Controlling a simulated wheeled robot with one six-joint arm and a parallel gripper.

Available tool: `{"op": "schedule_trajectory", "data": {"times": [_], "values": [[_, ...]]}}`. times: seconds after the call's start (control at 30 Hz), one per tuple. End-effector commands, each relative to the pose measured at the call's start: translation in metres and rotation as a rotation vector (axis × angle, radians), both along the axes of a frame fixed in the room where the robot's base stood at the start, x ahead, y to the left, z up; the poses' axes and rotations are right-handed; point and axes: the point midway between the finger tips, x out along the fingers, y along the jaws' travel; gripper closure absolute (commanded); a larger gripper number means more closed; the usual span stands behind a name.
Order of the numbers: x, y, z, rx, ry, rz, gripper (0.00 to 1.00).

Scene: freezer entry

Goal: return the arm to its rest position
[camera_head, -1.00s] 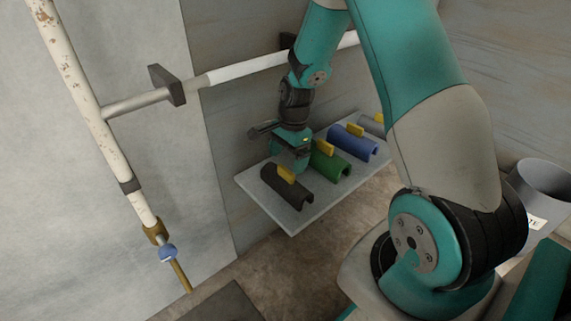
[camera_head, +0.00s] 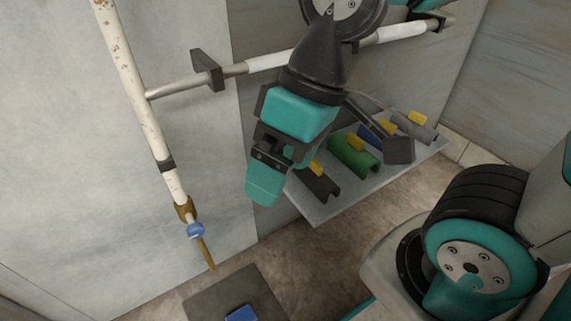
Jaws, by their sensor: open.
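My gripper (camera_head: 328,180) hangs in the upper middle of the head view, in front of the wall and above the shelf of half-round sleeves. Its teal and dark jaws are spread apart and nothing shows between them. My arm is folded up close to the camera, so the gripper looks large. It hides part of the shelf and of the horizontal pipe.
A grey shelf (camera_head: 312,211) bears black (camera_head: 318,186), green (camera_head: 352,158), blue (camera_head: 370,135) and grey (camera_head: 418,131) sleeves with yellow tabs. A dark mat (camera_head: 235,300) with a blue object (camera_head: 241,314) lies on the floor.

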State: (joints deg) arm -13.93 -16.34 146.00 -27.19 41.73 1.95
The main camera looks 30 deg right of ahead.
Motion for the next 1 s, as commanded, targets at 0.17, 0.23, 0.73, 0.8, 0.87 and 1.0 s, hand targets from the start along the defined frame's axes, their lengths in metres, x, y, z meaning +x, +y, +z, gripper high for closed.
{"op": "schedule_trajectory", "data": {"times": [0.17,0.23,0.73,0.8,0.87,1.0], "values": [[-0.010,0.004,0.002,0.004,-0.021,0.068,0.11],[-0.010,0.004,0.002,0.004,-0.020,0.065,0.11],[-0.009,0.003,0.081,0.005,-0.021,0.061,0.11],[-0.009,0.003,0.109,0.005,-0.021,0.059,0.11],[-0.009,0.003,0.133,0.005,-0.021,0.059,0.11],[-0.009,0.003,0.187,0.005,-0.021,0.059,0.11]]}}
